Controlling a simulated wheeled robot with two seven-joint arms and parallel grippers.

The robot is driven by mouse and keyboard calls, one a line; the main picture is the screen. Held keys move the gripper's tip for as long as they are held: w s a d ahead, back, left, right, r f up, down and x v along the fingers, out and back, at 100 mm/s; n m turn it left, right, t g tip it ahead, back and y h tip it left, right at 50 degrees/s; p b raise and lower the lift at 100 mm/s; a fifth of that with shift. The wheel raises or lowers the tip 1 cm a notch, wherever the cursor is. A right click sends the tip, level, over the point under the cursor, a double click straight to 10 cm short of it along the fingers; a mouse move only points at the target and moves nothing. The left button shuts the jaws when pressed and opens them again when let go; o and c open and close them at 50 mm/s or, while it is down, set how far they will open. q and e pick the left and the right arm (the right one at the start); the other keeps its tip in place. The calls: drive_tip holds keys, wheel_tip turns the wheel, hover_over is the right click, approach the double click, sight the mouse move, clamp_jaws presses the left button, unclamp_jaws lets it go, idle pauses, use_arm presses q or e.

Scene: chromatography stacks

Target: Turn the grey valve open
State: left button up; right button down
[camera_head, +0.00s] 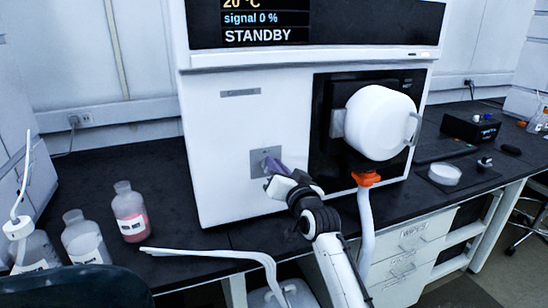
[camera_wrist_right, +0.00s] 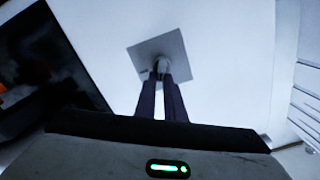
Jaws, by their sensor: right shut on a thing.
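The grey valve sits on a square grey plate (camera_head: 257,154) on the white front of the instrument. In the right wrist view the plate (camera_wrist_right: 145,52) appears turned, with the small grey valve knob (camera_wrist_right: 161,66) at its middle. My right gripper (camera_head: 272,165) reaches up to the valve from below right. In the right wrist view its two dark fingers (camera_wrist_right: 161,80) are close together, shut on the valve knob, and hide part of it. The knob is mostly hidden in the head view. My left gripper is not in view.
The instrument (camera_head: 225,120) shows "STANDBY" and "signal 0 %". A round white housing (camera_head: 380,122) with an orange fitting (camera_head: 366,179) and white hose stands right of the valve. Bottles, including one with pink liquid (camera_head: 131,214), stand at left. White tubing (camera_head: 215,255) crosses the counter front.

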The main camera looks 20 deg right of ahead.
use_arm(q)
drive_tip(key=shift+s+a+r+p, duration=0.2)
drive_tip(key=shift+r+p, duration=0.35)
drive_tip(key=shift+p, duration=0.2)
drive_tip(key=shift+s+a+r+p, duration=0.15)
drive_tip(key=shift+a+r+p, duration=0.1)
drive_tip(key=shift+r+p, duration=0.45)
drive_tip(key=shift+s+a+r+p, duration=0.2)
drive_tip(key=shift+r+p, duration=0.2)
drive_tip(key=shift+p, duration=0.45)
use_arm(e)
drive_tip(key=shift+d+f+m, duration=0.15)
drive_tip(key=shift+f+m, duration=0.1)
drive_tip(key=shift+m, duration=1.8)
drive_tip(key=shift+d+f+m, duration=0.15)
drive_tip(key=shift+f+m, duration=0.15)
drive_tip(key=shift+m, duration=1.7)
drive_tip(key=shift+d+f+m, duration=0.15)
drive_tip(key=shift+f+m, duration=0.1)
drive_tip(key=shift+m, duration=1.8)
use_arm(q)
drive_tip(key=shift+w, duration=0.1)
use_arm(e)
drive_tip(key=c, duration=1.8)
unclamp_jaws()
drive_tip(key=shift+c, duration=0.2)
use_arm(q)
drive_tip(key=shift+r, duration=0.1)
use_arm(e)
drive_tip(key=shift+s, duration=0.1)
